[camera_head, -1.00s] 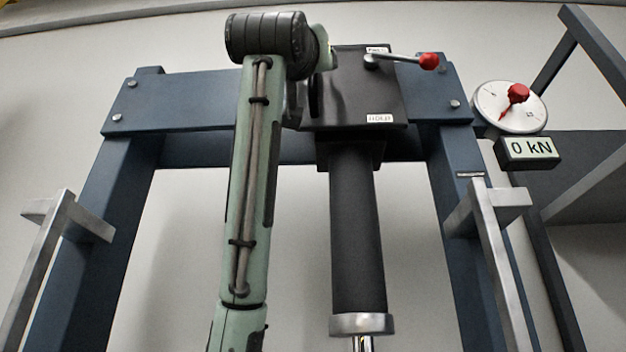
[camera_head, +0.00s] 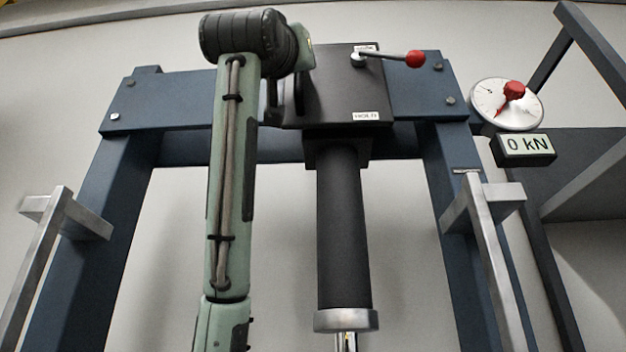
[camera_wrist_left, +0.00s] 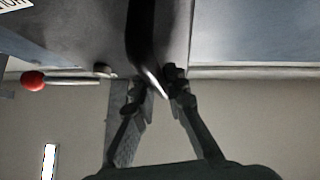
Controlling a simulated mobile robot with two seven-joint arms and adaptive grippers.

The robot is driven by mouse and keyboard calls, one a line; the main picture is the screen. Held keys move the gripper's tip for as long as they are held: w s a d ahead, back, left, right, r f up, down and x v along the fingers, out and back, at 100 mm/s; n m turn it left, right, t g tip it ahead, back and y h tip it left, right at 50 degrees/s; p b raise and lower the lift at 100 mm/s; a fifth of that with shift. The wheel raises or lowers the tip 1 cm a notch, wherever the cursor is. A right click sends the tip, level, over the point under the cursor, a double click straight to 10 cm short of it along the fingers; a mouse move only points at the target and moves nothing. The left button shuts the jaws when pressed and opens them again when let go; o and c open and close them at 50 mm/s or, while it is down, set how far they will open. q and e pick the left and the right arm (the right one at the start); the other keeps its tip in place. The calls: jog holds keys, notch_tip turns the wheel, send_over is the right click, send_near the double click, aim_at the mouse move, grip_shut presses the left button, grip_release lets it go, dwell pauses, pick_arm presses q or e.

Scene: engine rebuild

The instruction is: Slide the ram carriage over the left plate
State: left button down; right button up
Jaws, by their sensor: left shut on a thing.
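The ram carriage (camera_head: 345,95) is a dark box on the blue crossbeam, right of the beam's middle. Its black ram cylinder (camera_head: 343,235) hangs down with a silver collar (camera_head: 346,320) at its lower end. My left arm rises in front of the beam, its wrist beside the carriage's left side. In the left wrist view my left gripper (camera_wrist_left: 158,84) is shut on the carriage's dark curved handle (camera_wrist_left: 142,35). In the head view the fingers are hidden behind the wrist. The plates are not in view. My right gripper is not in view.
A red-knobbed lever (camera_head: 413,58) sticks out right from the carriage. The crossbeam (camera_head: 170,100) is clear left of my arm. A dial gauge (camera_head: 507,104) and a "0 kN" display (camera_head: 525,149) are at the right post. Silver brackets (camera_head: 65,212) flank the frame.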

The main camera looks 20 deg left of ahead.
pick_arm(q)
jog(key=s+a+b, duration=0.1)
jog(key=s+a, duration=0.2)
jog(key=a, duration=0.8)
jog(key=s+a, duration=0.3)
jog(key=a, duration=0.7)
jog(key=shift+s+a+y+b, duration=0.15)
jog(key=shift+a+y+b, duration=0.15)
jog(key=shift+a+b, duration=0.1)
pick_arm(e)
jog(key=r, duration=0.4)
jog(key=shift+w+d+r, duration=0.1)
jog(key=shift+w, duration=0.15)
pick_arm(q)
jog(key=shift+n, duration=0.3)
jog(key=c, duration=1.5)
grip_release()
jog(key=shift+s+a, duration=0.1)
jog(key=shift+a, duration=0.1)
jog(key=shift+c, duration=0.2)
jog(key=shift+d, duration=0.1)
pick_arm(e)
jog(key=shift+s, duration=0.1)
pick_arm(q)
jog(key=v, duration=1.1)
jog(key=shift+s+f, duration=0.25)
jog(key=shift+s, duration=0.05)
